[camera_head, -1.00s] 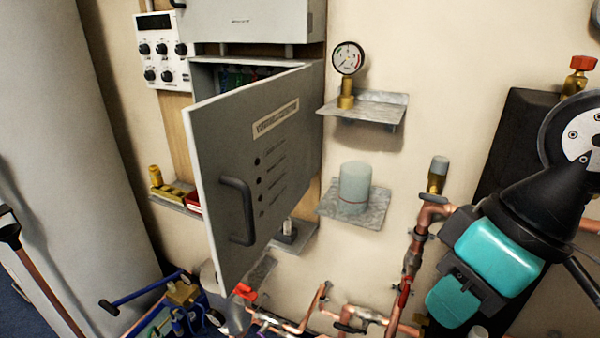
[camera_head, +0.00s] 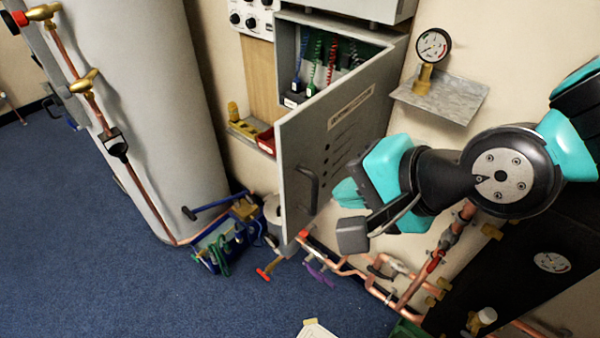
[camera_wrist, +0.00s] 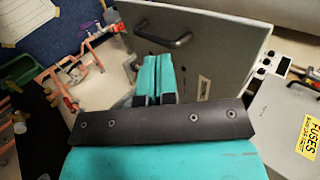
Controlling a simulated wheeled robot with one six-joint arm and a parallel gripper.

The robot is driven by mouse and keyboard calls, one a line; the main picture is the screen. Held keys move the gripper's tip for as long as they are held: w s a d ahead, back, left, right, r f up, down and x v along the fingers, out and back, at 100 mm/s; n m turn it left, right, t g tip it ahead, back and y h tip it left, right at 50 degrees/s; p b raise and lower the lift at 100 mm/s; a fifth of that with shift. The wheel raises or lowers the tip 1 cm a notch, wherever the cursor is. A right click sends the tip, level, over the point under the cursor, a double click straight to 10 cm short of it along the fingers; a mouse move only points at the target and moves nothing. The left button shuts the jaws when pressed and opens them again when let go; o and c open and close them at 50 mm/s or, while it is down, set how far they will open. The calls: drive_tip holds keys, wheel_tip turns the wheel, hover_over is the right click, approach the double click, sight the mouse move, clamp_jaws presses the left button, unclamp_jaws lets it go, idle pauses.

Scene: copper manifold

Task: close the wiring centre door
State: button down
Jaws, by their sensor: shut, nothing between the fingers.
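The wiring centre door (camera_head: 345,125) is a grey panel with a label and printed marks, standing open from its cabinet (camera_head: 340,20). It joins the cabinet on the right, and its free edge stands out to the left. Its dark bar handle (camera_head: 308,190) is near the lower free edge; the handle also shows in the wrist view (camera_wrist: 163,38). My gripper (camera_head: 347,192) has teal fingers, shut and empty, in front of the door's lower outer face, right of the handle. The wrist view shows the fingers (camera_wrist: 155,75) pressed together before the door; contact is unclear.
Coloured wires (camera_head: 317,62) show inside the open cabinet. A gauge on a metal shelf (camera_head: 440,98) is to the right. Copper pipes (camera_head: 370,275) run below the door. A blue tool tote (camera_head: 222,240) stands on the carpet, which is clear at lower left.

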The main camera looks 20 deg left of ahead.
sight(286, 184)
drive_tip(key=a+f+p, duration=0.1)
drive_tip(key=a, duration=0.1)
drive_tip(key=w+a+f+p, duration=0.1)
drive_tip(key=a, duration=0.1)
drive_tip(key=w+a+f+p, duration=0.1)
drive_tip(key=a+f, duration=0.1)
drive_tip(key=shift+w+a, duration=0.25)
drive_tip(key=shift+a, duration=0.15)
drive_tip(key=shift+w+a+f+p, duration=0.15)
drive_tip(key=shift+w+a+p, duration=0.15)
drive_tip(key=shift+a, duration=0.35)
drive_tip(key=shift+a, duration=0.1)
